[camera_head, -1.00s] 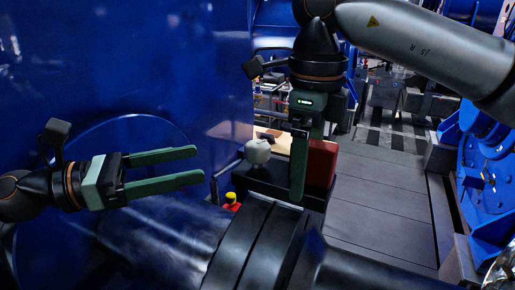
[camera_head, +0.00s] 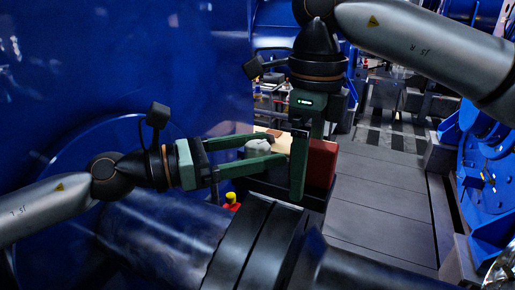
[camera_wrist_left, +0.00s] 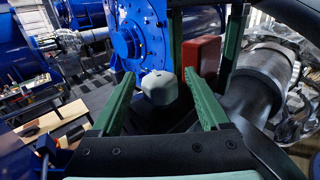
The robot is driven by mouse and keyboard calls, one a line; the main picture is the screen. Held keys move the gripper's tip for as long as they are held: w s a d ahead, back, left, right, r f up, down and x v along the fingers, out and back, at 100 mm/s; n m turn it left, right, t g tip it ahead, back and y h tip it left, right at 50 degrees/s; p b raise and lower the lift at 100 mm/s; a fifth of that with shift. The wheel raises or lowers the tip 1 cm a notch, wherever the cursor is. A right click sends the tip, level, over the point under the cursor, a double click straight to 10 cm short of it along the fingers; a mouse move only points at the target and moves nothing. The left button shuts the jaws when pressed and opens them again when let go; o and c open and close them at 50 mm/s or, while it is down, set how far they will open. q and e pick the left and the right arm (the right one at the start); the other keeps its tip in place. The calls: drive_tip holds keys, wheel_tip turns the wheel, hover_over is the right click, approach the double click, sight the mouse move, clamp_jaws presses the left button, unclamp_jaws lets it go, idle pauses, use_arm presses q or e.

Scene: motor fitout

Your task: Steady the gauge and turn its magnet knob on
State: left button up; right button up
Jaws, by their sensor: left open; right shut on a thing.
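A red block (camera_head: 321,163), which I take to be the gauge's body, stands on the dark machine part and also shows in the left wrist view (camera_wrist_left: 203,55). My right gripper (camera_head: 299,190) points down and is shut on it, one finger on each side. A pale grey rounded knob (camera_wrist_left: 159,87) sits beside the block. My left gripper (camera_head: 281,148) is open and level, with its fingers on either side of the knob. In the head view the knob is partly covered by a finger. I cannot tell whether a finger touches it.
A dark cylindrical housing (camera_head: 165,233) lies below my left gripper. A small red and yellow object (camera_head: 231,199) stands close under the left fingers. A large blue wall (camera_head: 120,60) is at the left.

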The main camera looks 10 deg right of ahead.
use_arm(q)
drive_tip(key=shift+c, duration=0.3)
clamp_jaws()
idle(0.4)
